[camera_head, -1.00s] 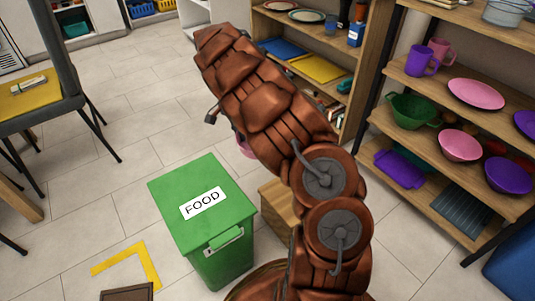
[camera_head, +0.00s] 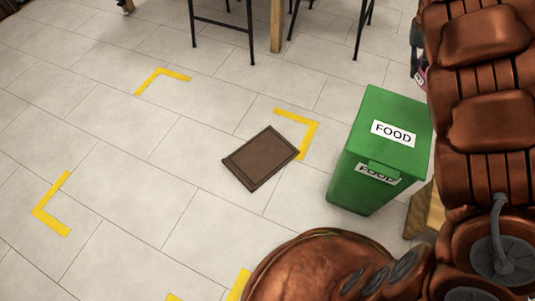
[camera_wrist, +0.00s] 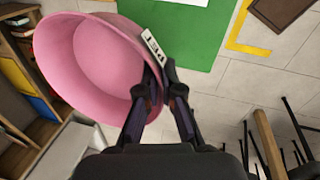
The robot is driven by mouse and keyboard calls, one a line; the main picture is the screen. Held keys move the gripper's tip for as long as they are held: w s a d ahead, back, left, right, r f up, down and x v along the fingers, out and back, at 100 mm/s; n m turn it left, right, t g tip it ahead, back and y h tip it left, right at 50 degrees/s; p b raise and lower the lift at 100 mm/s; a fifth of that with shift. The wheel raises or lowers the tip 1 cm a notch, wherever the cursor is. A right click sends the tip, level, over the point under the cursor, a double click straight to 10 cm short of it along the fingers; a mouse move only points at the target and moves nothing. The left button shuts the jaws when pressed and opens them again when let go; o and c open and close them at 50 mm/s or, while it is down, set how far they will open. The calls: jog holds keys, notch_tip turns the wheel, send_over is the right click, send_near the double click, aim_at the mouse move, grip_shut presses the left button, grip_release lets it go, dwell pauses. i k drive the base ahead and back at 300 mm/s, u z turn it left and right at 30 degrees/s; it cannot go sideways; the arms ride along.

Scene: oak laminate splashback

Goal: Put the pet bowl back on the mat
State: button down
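The pink pet bowl (camera_wrist: 95,62) fills the upper left of the wrist view, tilted, with a white label on its outside. My gripper (camera_wrist: 161,78) is shut on its rim and holds it off the floor. In the head view only a small pink part of the bowl (camera_head: 422,78) shows beside my arm; the rest is hidden. The brown mat (camera_head: 260,158) lies flat and bare on the tiled floor, left of the green bin. Its corner also shows at the top of the wrist view (camera_wrist: 283,10).
A green bin (camera_head: 375,190) labelled FOOD stands between the mat and my arm. Yellow tape corners (camera_head: 300,125) mark the floor around the mat. Table and chair legs (camera_head: 276,25) stand at the back. A wooden box (camera_head: 424,212) is beside the bin. The floor left of the mat is clear.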

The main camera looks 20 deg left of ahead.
aim_at(262, 155)
jog(key=u, duration=0.45)
jog(key=k, duration=1.1)
jog(key=u, duration=1.1)
jog(key=i, duration=0.8)
jog(key=u, duration=0.6)
jog(key=i, duration=0.85)
jog(key=z, duration=0.95)
jog(key=i, duration=0.6)
jog(key=z, duration=0.6)
